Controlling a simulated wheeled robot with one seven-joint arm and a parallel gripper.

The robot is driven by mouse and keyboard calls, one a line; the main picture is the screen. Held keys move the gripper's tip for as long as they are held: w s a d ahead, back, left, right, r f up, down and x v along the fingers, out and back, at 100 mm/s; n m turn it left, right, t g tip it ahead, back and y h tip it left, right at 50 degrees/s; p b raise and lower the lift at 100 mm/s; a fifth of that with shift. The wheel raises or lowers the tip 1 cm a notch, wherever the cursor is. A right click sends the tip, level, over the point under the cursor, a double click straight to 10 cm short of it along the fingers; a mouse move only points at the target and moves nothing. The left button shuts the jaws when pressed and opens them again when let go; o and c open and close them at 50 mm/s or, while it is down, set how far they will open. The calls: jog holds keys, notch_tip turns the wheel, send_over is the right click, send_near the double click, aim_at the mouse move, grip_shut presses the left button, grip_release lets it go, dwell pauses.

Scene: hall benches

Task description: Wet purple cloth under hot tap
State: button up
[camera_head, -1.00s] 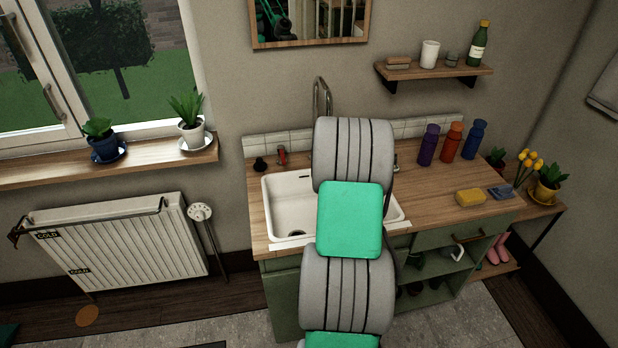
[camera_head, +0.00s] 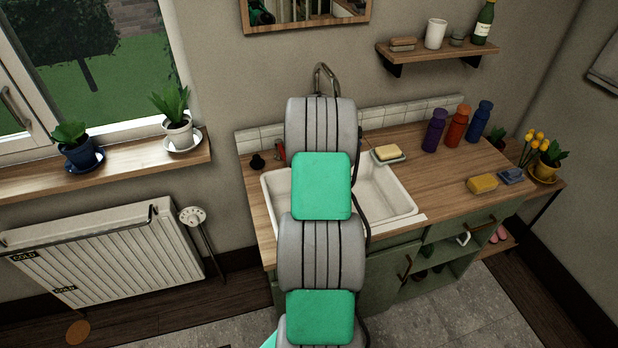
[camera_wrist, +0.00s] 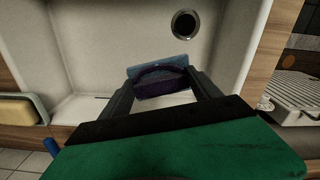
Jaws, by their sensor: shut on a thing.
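My gripper (camera_wrist: 163,82) shows in the wrist view, its two fingers shut on the dark purple cloth (camera_wrist: 160,88), which hangs folded between them over the white sink basin (camera_wrist: 95,45). A paler blue strip (camera_wrist: 158,64) shows along the cloth's far edge; I cannot tell whether it is part of it. In the head view my arm covers the gripper, the cloth and part of the sink (camera_head: 405,202). The curved tap spout (camera_head: 325,72) rises behind my arm. A red tap handle (camera_head: 281,150) shows left of it. I cannot see any water running.
The round drain (camera_wrist: 186,25) is empty. Purple (camera_head: 435,130), orange (camera_head: 457,125) and blue (camera_head: 479,122) bottles stand farther right, with a yellow sponge (camera_head: 482,184) nearer the counter's front.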

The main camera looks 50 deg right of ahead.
jog(key=d+f+b, duration=0.2)
jog(key=f, duration=0.2)
jog(key=s+d+f+b, duration=0.1)
jog(key=d+f+b, duration=0.1)
jog(key=f, duration=0.2)
jog(key=d+f+b, duration=0.2)
jog(key=f+b, duration=0.1)
jog(key=f, duration=0.1)
jog(key=shift+s+f, duration=0.3)
jog(key=shift+f, duration=0.1)
jog(key=shift+f+b, duration=0.35)
jog(key=shift+f, duration=0.25)
jog(key=o, duration=1.1)
jog(key=shift+f, duration=0.1)
jog(key=o, duration=0.4)
